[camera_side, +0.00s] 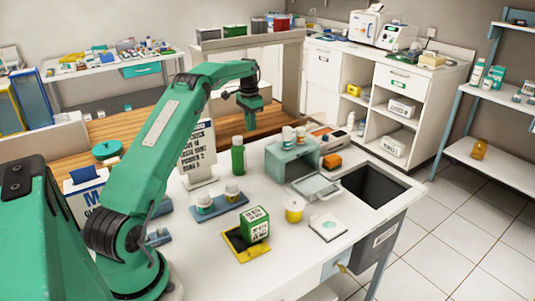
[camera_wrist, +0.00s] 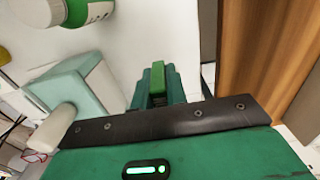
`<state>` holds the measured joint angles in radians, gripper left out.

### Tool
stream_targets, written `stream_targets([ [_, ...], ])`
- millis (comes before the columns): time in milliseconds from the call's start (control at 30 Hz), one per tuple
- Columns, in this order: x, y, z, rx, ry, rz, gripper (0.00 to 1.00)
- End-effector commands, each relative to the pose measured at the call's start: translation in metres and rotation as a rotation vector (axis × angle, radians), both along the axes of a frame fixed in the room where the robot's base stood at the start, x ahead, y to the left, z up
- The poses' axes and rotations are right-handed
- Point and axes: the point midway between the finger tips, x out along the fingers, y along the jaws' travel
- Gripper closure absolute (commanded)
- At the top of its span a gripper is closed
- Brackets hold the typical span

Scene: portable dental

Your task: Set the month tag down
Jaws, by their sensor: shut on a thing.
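My gripper (camera_side: 251,122) hangs above the back edge of the white worktop (camera_side: 185,262), pointing down, behind the green bottle (camera_side: 238,156). In the wrist view my gripper (camera_wrist: 157,92) is shut on a small bright green piece (camera_wrist: 158,76), which looks like the month tag. Its face and any lettering cannot be read. In the side view I cannot make the tag out between the jaws. White worktop and the edge of a brown wooden surface lie beyond the gripper in the wrist view.
A sign stand (camera_side: 198,150) stands left of the bottle, and a teal box (camera_side: 290,160) right of it. Two jars sit on a blue tray (camera_side: 219,208). A green box (camera_side: 255,224) stands on a yellow-edged mat. A dark bin opening (camera_side: 373,188) is at the right.

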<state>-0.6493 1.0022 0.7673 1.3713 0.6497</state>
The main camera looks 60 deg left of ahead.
Motion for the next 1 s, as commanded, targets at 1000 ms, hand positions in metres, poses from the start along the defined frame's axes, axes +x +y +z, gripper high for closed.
stream_targets([
  [1000, -0.001, 0.000, -0.079, -0.002, 0.003, 0.000, 1.00],
])
